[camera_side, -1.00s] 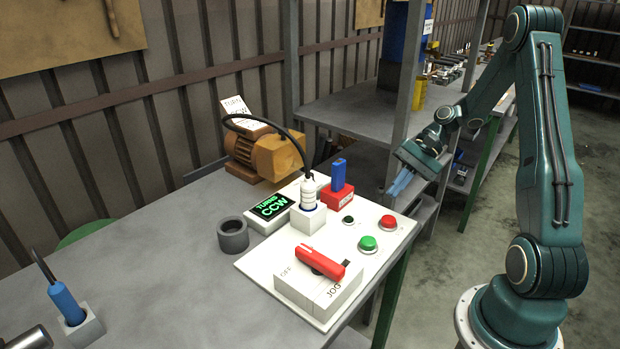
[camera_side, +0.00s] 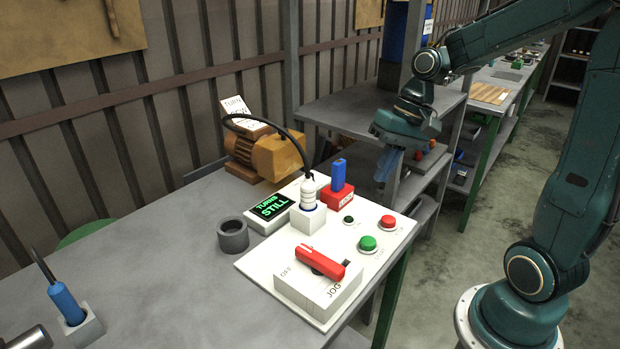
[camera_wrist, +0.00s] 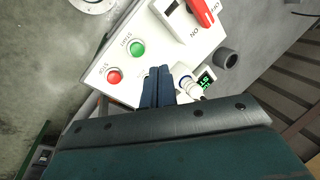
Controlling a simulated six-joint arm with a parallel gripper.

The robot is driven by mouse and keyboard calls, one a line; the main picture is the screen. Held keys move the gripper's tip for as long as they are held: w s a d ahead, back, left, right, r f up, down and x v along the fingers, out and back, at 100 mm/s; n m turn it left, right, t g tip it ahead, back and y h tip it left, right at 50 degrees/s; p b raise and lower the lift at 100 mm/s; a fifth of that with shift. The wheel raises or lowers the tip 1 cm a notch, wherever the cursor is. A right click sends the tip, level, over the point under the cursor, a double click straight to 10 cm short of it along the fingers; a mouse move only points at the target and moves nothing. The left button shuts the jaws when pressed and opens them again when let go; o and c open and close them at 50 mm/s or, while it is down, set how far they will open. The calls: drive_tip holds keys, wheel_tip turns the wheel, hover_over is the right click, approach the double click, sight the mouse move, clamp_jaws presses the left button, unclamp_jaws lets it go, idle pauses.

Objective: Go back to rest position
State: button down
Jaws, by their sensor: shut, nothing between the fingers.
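My gripper (camera_side: 386,165) hangs to the right of the white control panel, pointing down, with its blue fingers together and nothing between them. In the wrist view the gripper's fingers (camera_wrist: 158,74) are side by side over the edge of the panel (camera_wrist: 165,60). The panel (camera_side: 345,232) carries a red knob on a box marked JOG (camera_side: 320,262), a green button (camera_side: 367,244) and a red button (camera_side: 388,222). A small screen (camera_side: 270,207) beside it reads "STILL".
A white plug with a black cable (camera_side: 309,194) stands in a holder on the panel. A blue part in a red block (camera_side: 338,177) stands behind it. A dark ring (camera_side: 233,236), an orange motor (camera_side: 275,155) and a blue-handled tool (camera_side: 66,303) are on the table (camera_side: 150,270).

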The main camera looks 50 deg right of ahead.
drive_tip(key=s+a+r+n+t+h, duration=0.1)
drive_tip(key=s+a+r+n, duration=0.2)
drive_tip(key=s, duration=0.3)
drive_tip(key=s+a+r+n+t+h, duration=0.2)
drive_tip(key=s+a+r+n, duration=0.1)
drive_tip(key=s, duration=0.3)
drive_tip(key=shift+a+r+t, duration=0.2)
drive_tip(key=shift+r+t, duration=0.05)
drive_tip(key=shift+t, duration=0.05)
